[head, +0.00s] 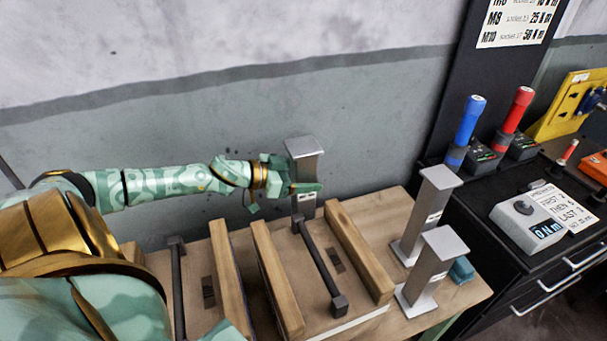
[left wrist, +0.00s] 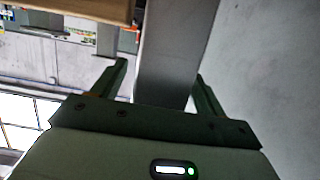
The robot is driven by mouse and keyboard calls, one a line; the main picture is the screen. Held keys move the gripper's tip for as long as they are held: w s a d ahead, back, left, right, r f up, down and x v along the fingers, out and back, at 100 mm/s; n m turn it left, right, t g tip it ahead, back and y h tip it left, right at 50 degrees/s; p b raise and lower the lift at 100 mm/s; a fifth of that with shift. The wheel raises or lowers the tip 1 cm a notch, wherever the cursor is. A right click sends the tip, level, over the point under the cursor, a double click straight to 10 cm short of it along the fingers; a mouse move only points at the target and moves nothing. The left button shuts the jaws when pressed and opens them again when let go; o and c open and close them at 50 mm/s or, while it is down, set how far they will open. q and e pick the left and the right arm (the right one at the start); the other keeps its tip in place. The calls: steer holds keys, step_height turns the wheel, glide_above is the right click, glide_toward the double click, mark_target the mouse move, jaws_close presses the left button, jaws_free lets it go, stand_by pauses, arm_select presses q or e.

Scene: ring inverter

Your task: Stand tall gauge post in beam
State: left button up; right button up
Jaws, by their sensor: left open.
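A grey gauge post (head: 304,148) with a flat square cap stands upright at the far edge of the wooden table. My left gripper (head: 306,189) is at this post, its fingers open. In the left wrist view the post (left wrist: 175,60) passes between the two open fingers (left wrist: 162,85); a gap shows at the left finger, and contact at the right one is unclear. The gripper hides part of the post. Two more grey posts, one farther back (head: 424,213) and one nearer (head: 432,268), stand at the table's right end. My right gripper is out of view.
Wooden rails (head: 358,250) and dark bars with end blocks (head: 322,265) lie across the wooden table (head: 385,212). A small blue block (head: 461,270) sits by the right posts. A black cabinet (head: 500,262) with tools stands at right; a wall is behind.

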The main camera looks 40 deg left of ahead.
arm_select(q)
jaws_close()
steer(key=shift+r, duration=0.1)
step_height(320, 180, up, 28)
steer(key=p, duration=1)
